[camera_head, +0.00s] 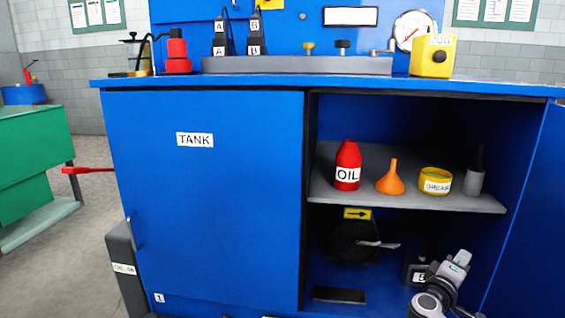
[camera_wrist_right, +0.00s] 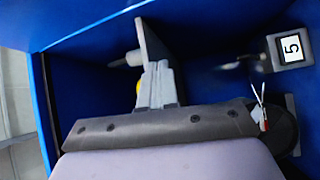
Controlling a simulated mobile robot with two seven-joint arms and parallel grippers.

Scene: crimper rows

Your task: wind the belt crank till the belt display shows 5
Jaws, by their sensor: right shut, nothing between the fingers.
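The belt crank (camera_head: 355,242) is a dark round wheel with a pale handle sticking out, low inside the open right half of the blue cabinet. In the right wrist view, a dark disc with a thin pale handle (camera_wrist_right: 281,127) at the right looks like it. The belt display (camera_head: 419,277) is a small black box right of the crank, partly behind my right arm. In the right wrist view the display (camera_wrist_right: 291,49) reads 5, turned sideways. My right gripper (camera_head: 455,268) is at the cabinet's lower right, its fingers (camera_wrist_right: 156,80) shut and empty, apart from the crank. My left gripper is out of view.
A grey shelf (camera_head: 415,202) above the crank bears a red oil bottle (camera_head: 347,166), an orange funnel (camera_head: 391,178), a yellow tin (camera_head: 435,175) and a grey cup (camera_head: 474,182). A yellow arrow sign (camera_head: 357,213) points right. The open door (camera_head: 530,210) bounds the right side.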

